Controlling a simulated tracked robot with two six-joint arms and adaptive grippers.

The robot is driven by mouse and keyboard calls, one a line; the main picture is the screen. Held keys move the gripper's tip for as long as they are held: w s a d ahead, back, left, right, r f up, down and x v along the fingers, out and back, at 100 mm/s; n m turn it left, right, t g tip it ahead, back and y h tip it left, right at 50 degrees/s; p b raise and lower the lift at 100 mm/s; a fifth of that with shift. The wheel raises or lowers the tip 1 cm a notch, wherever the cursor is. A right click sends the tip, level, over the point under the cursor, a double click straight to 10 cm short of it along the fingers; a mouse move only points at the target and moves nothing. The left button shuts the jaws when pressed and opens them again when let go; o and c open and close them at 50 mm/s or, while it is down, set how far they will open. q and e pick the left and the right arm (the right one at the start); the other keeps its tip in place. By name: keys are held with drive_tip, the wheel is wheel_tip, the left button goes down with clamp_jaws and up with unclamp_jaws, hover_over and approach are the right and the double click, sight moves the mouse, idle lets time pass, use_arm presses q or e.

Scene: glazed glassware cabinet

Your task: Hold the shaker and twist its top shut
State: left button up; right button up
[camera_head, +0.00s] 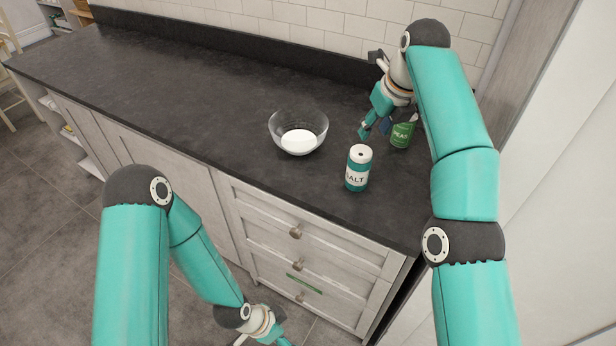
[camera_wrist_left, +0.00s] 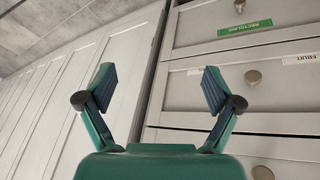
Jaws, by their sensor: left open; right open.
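The shaker is a white and teal cylinder marked SALT (camera_head: 358,169). It stands upright on the dark counter near its front edge, and its pale top has a dark spot in the middle. My right gripper (camera_head: 376,126) is open above the counter, behind the shaker and apart from it, close beside a green can. Whether it touches the can is unclear. My left gripper (camera_wrist_left: 160,88) is open and empty in the left wrist view, in front of the cabinet drawers. In the head view it is low at the bottom edge, below counter height and partly cut off.
The green can (camera_head: 402,135) is marked PEAS and stands behind and right of the shaker. A glass bowl (camera_head: 299,131) with white contents stands left of the shaker. The counter (camera_head: 170,95) is clear further left. Drawers with round knobs (camera_head: 295,232) face my left arm.

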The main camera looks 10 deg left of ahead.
use_arm(q)
drive_tip(key=w+d+r+m+t+h, duration=0.1)
drive_tip(key=w+r+m+t, duration=0.25)
drive_tip(key=w+m, duration=0.75)
drive_tip(key=m+t+h, duration=0.4)
drive_tip(key=m, duration=2.1)
approach(358, 170)
drive_tip(key=s+a, duration=0.1)
drive_tip(key=a, duration=0.3)
drive_tip(key=x, duration=1.6)
drive_tip(key=shift+w+f, duration=0.1)
drive_tip(key=shift+f, duration=0.25)
drive_tip(key=shift+c, duration=0.3)
